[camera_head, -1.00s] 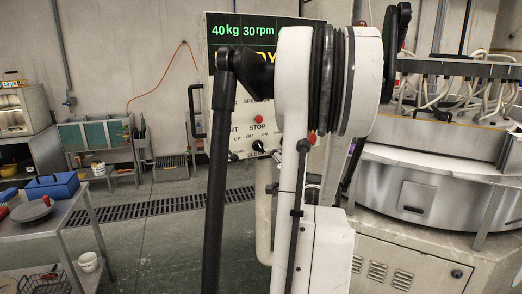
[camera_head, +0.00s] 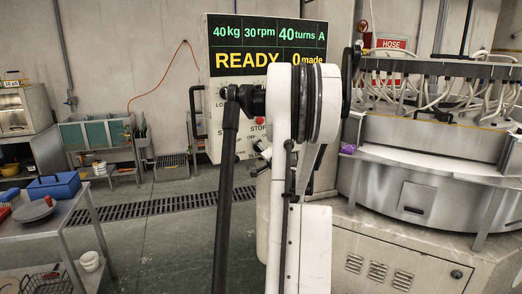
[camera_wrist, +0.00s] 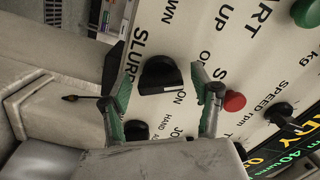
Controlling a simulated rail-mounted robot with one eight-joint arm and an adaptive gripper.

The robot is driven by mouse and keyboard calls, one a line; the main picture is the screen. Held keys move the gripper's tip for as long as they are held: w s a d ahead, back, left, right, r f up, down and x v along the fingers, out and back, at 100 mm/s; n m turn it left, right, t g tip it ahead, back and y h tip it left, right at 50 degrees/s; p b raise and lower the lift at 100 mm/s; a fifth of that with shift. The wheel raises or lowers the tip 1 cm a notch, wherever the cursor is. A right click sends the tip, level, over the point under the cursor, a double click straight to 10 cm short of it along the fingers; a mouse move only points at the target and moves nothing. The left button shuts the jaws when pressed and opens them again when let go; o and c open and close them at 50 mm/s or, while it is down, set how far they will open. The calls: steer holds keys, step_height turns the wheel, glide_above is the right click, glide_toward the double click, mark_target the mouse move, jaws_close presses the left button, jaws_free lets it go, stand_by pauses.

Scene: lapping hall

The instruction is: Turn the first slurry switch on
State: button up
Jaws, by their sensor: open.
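The black slurry knob (camera_wrist: 160,75) sits on the pale control panel (camera_wrist: 185,35) in the wrist view, beside the words SLURRY and ON. My gripper (camera_wrist: 162,62) is open, with one finger on each side of that knob in the picture. I cannot tell whether either finger touches it. A second black knob (camera_wrist: 136,130) shows partly behind my gripper body, near the words JOG and HAND. In the head view, my arm hides part of the panel's lower controls, and its display (camera_head: 260,45) reads READY and 0 made.
The lapping machine (camera_head: 420,190) stands to the right. A table (camera_head: 50,222) with a blue toolbox (camera_head: 54,186) stands left; open floor lies between.

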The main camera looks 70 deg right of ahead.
steer(key=c, duration=1.1)
steer(key=shift+c, duration=0.2)
steer(key=shift+m, duration=0.3)
steer(key=m+b, duration=0.3)
steer(key=m, duration=0.2)
steer(key=m+b, duration=0.2)
steer(key=m, duration=0.4)
steer(key=shift+b, duration=0.3)
steer(key=shift+r+m, duration=0.1)
steer(key=shift+m, duration=0.2)
steer(key=o, duration=1.1)
